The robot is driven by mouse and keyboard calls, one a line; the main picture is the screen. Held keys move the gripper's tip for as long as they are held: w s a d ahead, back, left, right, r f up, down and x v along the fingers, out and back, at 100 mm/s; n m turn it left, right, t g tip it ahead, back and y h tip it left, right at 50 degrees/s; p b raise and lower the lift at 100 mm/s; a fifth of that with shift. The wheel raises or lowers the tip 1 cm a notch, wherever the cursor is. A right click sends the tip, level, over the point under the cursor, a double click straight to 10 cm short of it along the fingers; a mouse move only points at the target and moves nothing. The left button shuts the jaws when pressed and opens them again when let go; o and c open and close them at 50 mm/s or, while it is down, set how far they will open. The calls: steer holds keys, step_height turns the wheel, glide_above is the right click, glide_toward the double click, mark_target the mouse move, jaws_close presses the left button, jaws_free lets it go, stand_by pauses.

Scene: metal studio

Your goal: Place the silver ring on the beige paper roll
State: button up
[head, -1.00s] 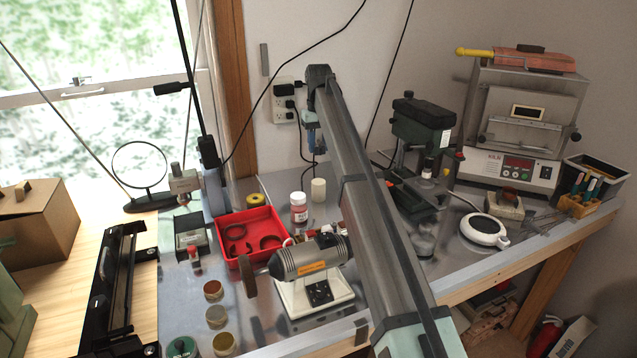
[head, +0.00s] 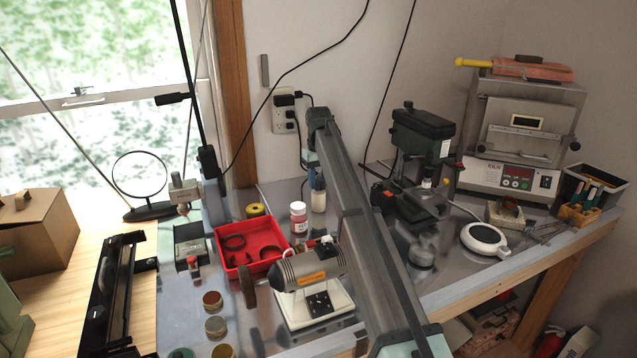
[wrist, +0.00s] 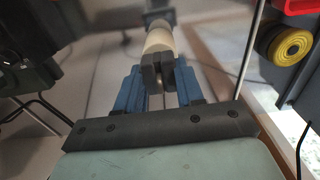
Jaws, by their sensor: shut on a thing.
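The beige paper roll (head: 318,203) stands upright on the metal bench behind the grinder in the head view. It also shows in the wrist view (wrist: 159,38), just beyond my fingertips. My gripper (wrist: 158,72), with blue fingers and dark tips, is shut; the tips are close together. In the head view my gripper (head: 318,183) is at the top of the roll; I cannot tell whether they touch. The silver ring is not clearly visible; what is between the tips is hidden by them.
A white bottle with a red label (head: 299,217) stands close left of the roll. A yellow roll (head: 255,209) and a red tray (head: 222,260) with dark curved pieces lie further left. The grinder (head: 310,270) is in front; the drill press (head: 420,150) is right.

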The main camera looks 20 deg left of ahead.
steer(key=shift+f, duration=0.45)
steer(key=shift+f, duration=0.1)
steer(key=o, duration=1)
step_height(320, 180, up, 12)
steer(key=shift+r, duration=0.1)
steer(key=shift+o, duration=0.5)
